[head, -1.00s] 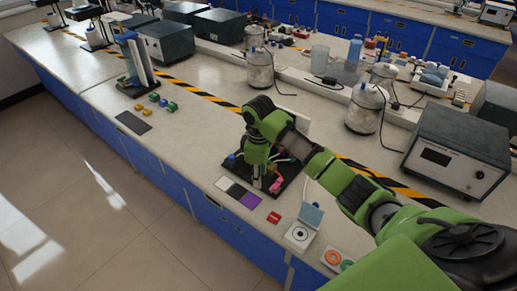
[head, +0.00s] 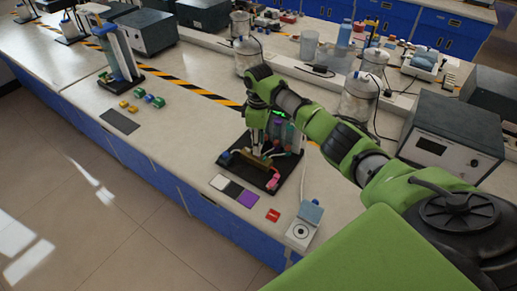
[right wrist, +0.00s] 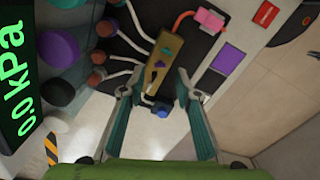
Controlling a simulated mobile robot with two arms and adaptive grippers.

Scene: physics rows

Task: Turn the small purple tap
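A brass block (right wrist: 157,70) on a dark base lies ahead of my right gripper in the right wrist view. In the head view the black base (head: 231,168) lies below my right gripper (head: 260,135). My left gripper is not in view.
A display reading 0.0 kPa (right wrist: 20,95) and several coloured knobs with pale tubes stand left of the block in the right wrist view. A purple square (head: 247,198) and red label (head: 273,215) lie in front. Glass jars (head: 358,98) stand behind.

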